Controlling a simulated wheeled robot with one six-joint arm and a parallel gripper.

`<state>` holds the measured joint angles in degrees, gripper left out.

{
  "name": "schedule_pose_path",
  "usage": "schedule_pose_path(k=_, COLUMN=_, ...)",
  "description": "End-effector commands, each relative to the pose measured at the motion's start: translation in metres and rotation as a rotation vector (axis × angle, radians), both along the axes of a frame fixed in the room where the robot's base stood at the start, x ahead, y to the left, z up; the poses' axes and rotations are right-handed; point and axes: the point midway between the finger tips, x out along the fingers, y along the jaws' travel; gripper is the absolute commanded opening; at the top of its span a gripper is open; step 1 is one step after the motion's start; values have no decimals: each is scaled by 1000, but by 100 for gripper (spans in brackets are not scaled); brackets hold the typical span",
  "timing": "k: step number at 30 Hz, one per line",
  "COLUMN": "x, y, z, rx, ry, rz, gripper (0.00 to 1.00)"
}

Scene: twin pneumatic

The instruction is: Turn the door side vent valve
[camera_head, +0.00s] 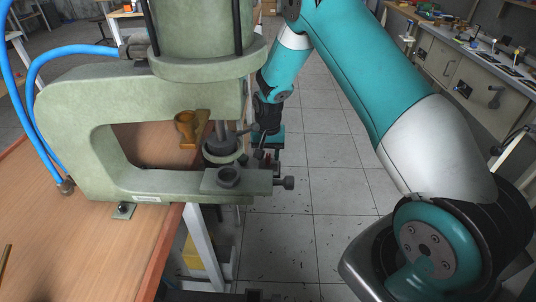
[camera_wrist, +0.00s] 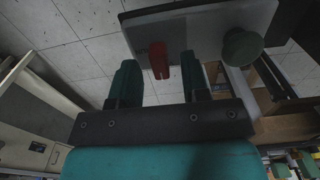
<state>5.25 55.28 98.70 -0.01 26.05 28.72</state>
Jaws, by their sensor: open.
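A small red lever (camera_wrist: 158,58), which looks like the vent valve's handle, sticks out from a grey block (camera_wrist: 207,30) in the wrist view. A dark green round knob (camera_wrist: 242,46) is on the same block, to the right of the lever. My gripper (camera_wrist: 158,66) is open, with one teal finger on each side of the red lever in the picture. No contact with the lever shows. In the head view my gripper (camera_head: 266,146) points down just right of the press, partly hidden by the press's parts.
A pale green press (camera_head: 95,100) with blue hoses (camera_head: 38,70) stands on a wooden table (camera_head: 120,245) at left. A dark side screw (camera_head: 288,183) juts from the press toward the aisle. A bench (camera_head: 470,75) lines the right.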

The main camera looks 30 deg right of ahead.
Motion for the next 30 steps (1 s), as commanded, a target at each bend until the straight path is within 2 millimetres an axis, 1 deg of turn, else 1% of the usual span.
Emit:
schedule_pose_path(k=1, x=0, y=0, z=-4, rx=0, ry=1, rz=0, gripper=43)
schedule_pose_path(k=4, x=0, y=0, z=-8, rx=0, ry=0, rz=0, gripper=43)
schedule_pose_path(k=11, x=0, y=0, z=-8, rx=-1, ry=-1, rz=0, gripper=43)
schedule_pose_path(k=12, x=0, y=0, z=-8, rx=-1, ry=-1, rz=0, gripper=40)
schedule_pose_path(k=17, x=0, y=0, z=-8, rx=-1, ry=-1, rz=0, gripper=4)
schedule_pose_path(k=18, x=0, y=0, z=-8, rx=-1, ry=-1, rz=0, gripper=0)
schedule_pose_path(k=25, x=0, y=0, z=-8, rx=1, ry=-1, rz=-9, gripper=0)
schedule_pose_path(k=30, x=0, y=0, z=-8, rx=1, ry=-1, rz=-57, gripper=0)
